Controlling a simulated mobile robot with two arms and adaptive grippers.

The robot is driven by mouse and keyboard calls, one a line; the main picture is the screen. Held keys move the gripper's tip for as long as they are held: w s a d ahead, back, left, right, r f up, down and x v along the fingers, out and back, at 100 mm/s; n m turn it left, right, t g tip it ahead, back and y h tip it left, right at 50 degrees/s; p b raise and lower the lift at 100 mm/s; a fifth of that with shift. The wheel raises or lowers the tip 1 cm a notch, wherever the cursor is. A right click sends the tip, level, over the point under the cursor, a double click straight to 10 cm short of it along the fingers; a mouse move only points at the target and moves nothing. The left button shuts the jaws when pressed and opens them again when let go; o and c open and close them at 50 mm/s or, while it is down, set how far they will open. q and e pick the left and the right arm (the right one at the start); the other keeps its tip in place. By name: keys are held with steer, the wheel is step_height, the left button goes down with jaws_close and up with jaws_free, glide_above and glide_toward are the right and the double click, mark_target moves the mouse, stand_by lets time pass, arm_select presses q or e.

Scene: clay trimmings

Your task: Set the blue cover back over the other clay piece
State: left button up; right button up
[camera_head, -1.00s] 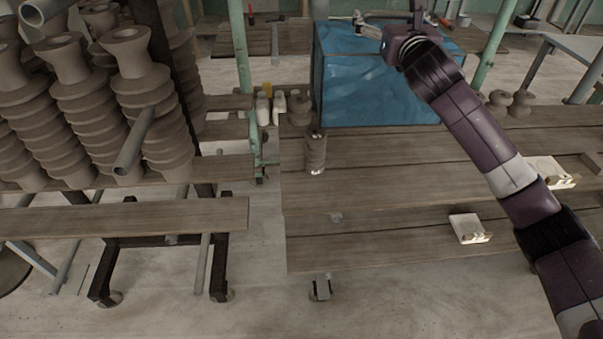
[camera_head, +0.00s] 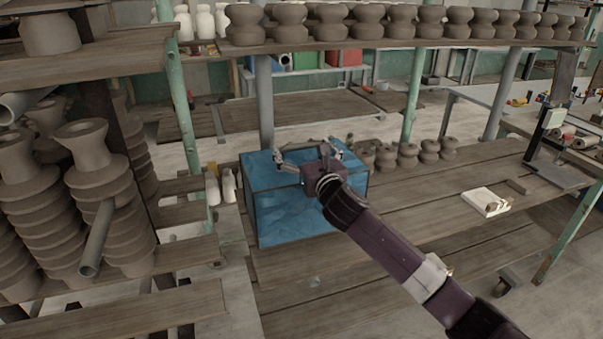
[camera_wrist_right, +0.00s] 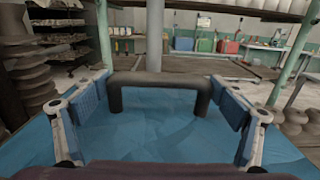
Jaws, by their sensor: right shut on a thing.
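The blue cover (camera_head: 300,215) is a box-shaped cover over the wooden bench, at the centre left of the head view. Its blue top also shows in the right wrist view (camera_wrist_right: 150,135), with a dark handle (camera_wrist_right: 160,79) standing on it. My right gripper (camera_head: 308,152) is over the top of the cover. I cannot tell whether the cover's lower edge touches the bench. My left gripper is not in view.
Several small clay pieces (camera_head: 407,155) stand on the bench behind and right of the cover. White bottles (camera_head: 229,186) stand at its left. Stacked clay forms (camera_head: 95,190) fill the left. A loaded shelf (camera_head: 400,42) crosses above. A pale block (camera_head: 487,202) lies at right.

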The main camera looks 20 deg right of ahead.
step_height(320, 180, down, 6)
steer(key=shift+f, duration=0.2)
stand_by(0.3)
steer(key=shift+f+b, duration=0.15)
steer(key=shift+b, duration=0.15)
steer(key=o, duration=1.7)
steer(key=s, duration=0.8)
steer(key=s+b, duration=0.1)
steer(key=s, duration=0.3)
steer(key=shift+d, duration=0.25)
